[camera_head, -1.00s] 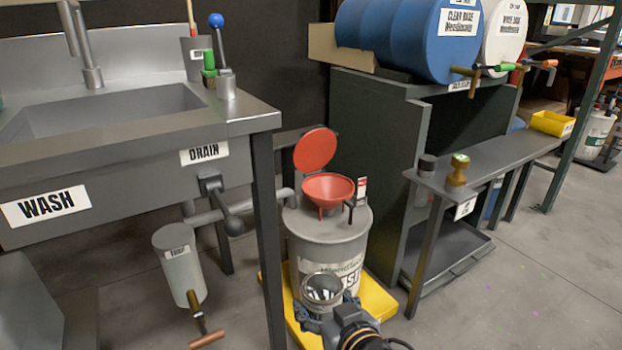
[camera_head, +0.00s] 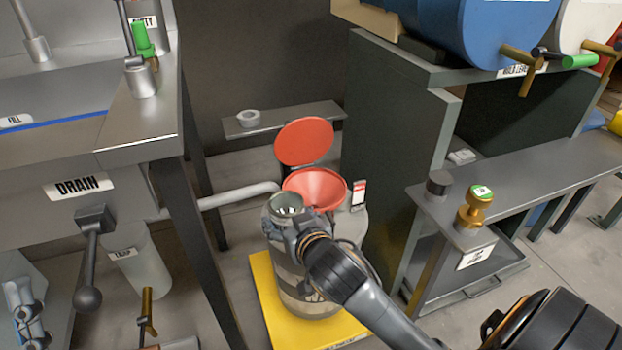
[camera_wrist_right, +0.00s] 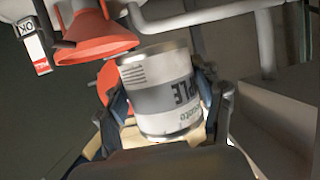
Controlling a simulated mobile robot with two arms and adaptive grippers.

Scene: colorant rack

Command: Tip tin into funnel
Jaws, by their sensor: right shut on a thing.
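The open grey metal tin (camera_head: 286,203) is held in my right gripper (camera_head: 300,224), just left of the funnel's rim and near its height. Its mouth faces up, and it looks about upright. In the right wrist view, the labelled tin (camera_wrist_right: 160,98) sits between the fingers. The red funnel (camera_head: 316,186) sits on the grey drum (camera_head: 352,222), its red lid (camera_head: 304,142) raised behind. The funnel also shows in the right wrist view (camera_wrist_right: 92,42). My left gripper (camera_head: 25,315) seems to show at the lower left edge; its jaws are unclear.
The drum stands on a yellow platform (camera_head: 262,300). A sink bench with a drain lever (camera_head: 92,245) is at left. A dark cabinet (camera_head: 395,135) and a low bench (camera_head: 555,165) with a brass-coloured stamp (camera_head: 472,208) are at right. A small shelf (camera_head: 290,117) is behind.

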